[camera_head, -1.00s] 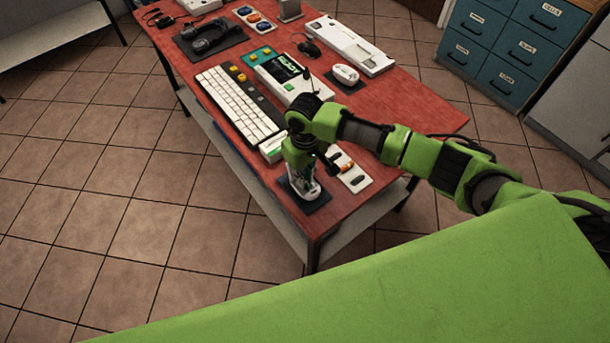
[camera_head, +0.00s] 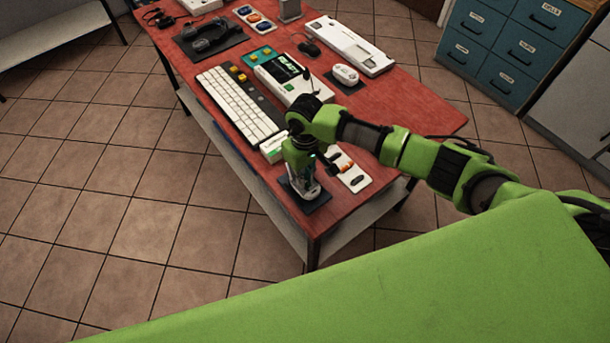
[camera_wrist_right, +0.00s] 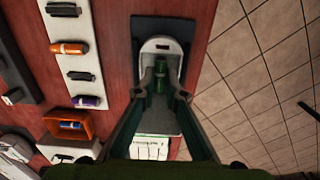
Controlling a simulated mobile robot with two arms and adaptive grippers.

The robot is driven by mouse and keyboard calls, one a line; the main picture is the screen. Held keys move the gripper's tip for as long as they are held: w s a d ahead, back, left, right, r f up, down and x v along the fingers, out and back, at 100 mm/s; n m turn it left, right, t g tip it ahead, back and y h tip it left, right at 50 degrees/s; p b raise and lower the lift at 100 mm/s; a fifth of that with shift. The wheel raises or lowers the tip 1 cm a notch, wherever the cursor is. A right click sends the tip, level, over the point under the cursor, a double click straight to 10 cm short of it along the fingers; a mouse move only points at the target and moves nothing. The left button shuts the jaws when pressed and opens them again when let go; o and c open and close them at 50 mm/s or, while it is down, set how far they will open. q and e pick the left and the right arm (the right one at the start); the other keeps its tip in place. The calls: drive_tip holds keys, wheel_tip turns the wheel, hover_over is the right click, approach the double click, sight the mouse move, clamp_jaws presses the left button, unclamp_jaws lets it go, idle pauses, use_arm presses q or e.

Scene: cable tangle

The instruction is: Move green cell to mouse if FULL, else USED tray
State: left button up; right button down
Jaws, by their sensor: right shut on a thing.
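The green cell (camera_wrist_right: 161,76) shows in the right wrist view, lying in the open bay of a white and grey mouse (camera_wrist_right: 146,50). The mouse rests on a dark mat (camera_wrist_right: 163,24), near the red table's edge. My right gripper (camera_wrist_right: 161,88) reaches down over the mouse, its fingers on either side of the cell and shut on it. In the head view the right gripper (camera_head: 304,178) hides most of this mouse and the cell. I cannot read a FULL or USED mark on the cell. My left gripper is not in view.
A keyboard (camera_head: 240,103), a white device with a screen (camera_head: 307,89) and another white mouse (camera_head: 345,73) lie farther back. The table's near edge is close to the gripper.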

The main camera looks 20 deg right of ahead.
drive_tip(key=shift+f, duration=0.45)
idle(0.5)
drive_tip(key=c, duration=2.4)
unclamp_jaws()
drive_tip(key=shift+r, duration=0.15)
drive_tip(key=shift+r+p, duration=1.65)
drive_tip(key=shift+p, duration=0.4)
